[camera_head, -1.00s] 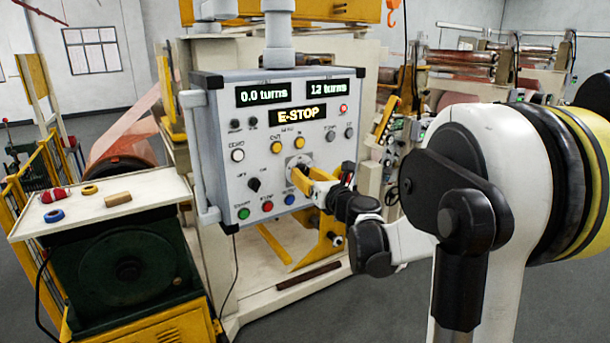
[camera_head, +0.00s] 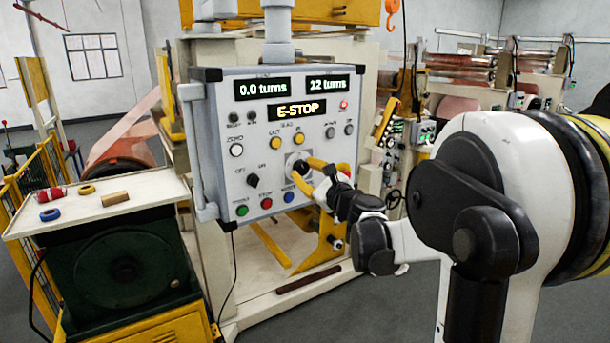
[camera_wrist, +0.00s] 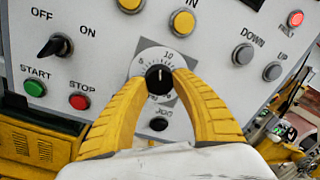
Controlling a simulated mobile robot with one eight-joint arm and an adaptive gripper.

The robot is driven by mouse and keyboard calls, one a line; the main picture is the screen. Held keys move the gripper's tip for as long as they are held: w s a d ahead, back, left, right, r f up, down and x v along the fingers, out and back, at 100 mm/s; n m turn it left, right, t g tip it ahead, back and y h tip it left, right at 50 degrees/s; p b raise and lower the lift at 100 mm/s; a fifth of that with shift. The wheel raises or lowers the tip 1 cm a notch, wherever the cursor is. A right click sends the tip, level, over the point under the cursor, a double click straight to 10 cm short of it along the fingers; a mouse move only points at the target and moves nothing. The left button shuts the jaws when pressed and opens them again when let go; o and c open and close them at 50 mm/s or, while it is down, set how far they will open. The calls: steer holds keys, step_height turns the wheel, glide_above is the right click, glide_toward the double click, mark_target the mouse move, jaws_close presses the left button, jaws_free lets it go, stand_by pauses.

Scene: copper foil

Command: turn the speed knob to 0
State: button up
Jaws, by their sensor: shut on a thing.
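The speed knob (camera_wrist: 159,80) is a black knob with a white mark, on a pale round dial plate (camera_wrist: 145,62). In the wrist view the mark points roughly to the top of the picture. A "10" seems to show near the dial's top; the other figures are covered or too small to read. My gripper (camera_wrist: 160,77) has its two yellow fingers shut on the knob, one on each side. In the head view my gripper (camera_head: 301,170) is at the right part of the grey control panel (camera_head: 215,140), and its fingers partly hide the knob.
The black JOG button (camera_wrist: 159,124) is close below the knob, between the fingers. Yellow buttons (camera_wrist: 182,22), an ON/OFF switch (camera_wrist: 56,46), green START (camera_wrist: 35,88) and red STOP (camera_wrist: 79,101) are nearby. The display (camera_head: 303,110) reads E-STOP. A side table (camera_head: 150,188) holds small items.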

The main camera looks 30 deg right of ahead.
steer(key=n+b, duration=0.1)
steer(key=n, duration=0.5)
steer(key=shift+f+y, duration=0.1)
steer(key=shift+y, duration=0.2)
steer(key=n+b, duration=0.1)
steer(key=n, duration=0.4)
steer(key=shift+n+y, duration=0.3)
steer(key=shift+n, duration=0.1)
steer(key=n, duration=0.5)
steer(key=shift+d+n+y, duration=0.1)
steer(key=shift+n+y, duration=0.2)
steer(key=shift+n, duration=0.1)
steer(key=n, duration=0.6)
steer(key=shift+r, duration=0.25)
steer(key=o, duration=1.2)
steer(key=shift+w+n, duration=0.1)
steer(key=shift+n, duration=0.2)
